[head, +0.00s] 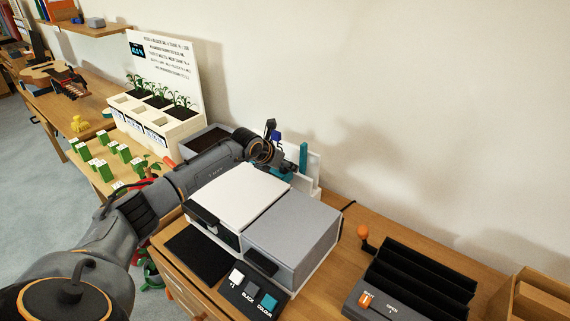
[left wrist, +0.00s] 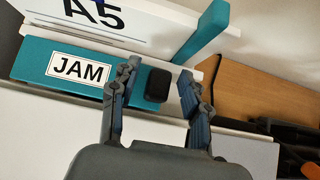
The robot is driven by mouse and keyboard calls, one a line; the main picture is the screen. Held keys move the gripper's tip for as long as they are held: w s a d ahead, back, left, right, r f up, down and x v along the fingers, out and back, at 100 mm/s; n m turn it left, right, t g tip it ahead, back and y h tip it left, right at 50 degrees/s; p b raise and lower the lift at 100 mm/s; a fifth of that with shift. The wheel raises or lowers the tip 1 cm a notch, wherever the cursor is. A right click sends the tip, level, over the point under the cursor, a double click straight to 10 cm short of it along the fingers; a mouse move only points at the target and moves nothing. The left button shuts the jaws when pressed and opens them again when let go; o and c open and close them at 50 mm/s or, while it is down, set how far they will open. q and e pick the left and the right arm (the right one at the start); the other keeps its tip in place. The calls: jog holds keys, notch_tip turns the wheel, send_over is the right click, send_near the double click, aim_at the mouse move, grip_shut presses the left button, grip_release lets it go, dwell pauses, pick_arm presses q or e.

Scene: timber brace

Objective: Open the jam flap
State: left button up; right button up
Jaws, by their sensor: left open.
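The jam flap (left wrist: 40,62) is a teal panel with a white JAM label (left wrist: 80,69) and a black knob (left wrist: 158,84) at its right end. In the left wrist view the knob lies between the two fingers of my left gripper (left wrist: 158,92), which is open. The left finger overlaps the flap beside the label; I cannot tell whether either finger touches the knob. In the head view my left arm reaches over the back of the printer (head: 240,195), and the gripper and arm hide most of the flap. My right gripper is not in view.
A white A5 paper tray (left wrist: 140,22) with a teal upright guide (left wrist: 205,35) rises behind the flap. The printer has buttons (head: 252,290) at its front. A black slotted unit (head: 420,275) stands to the right, and planters (head: 155,118) stand to the left.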

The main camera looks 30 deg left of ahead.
pick_arm(q)
grip_shut()
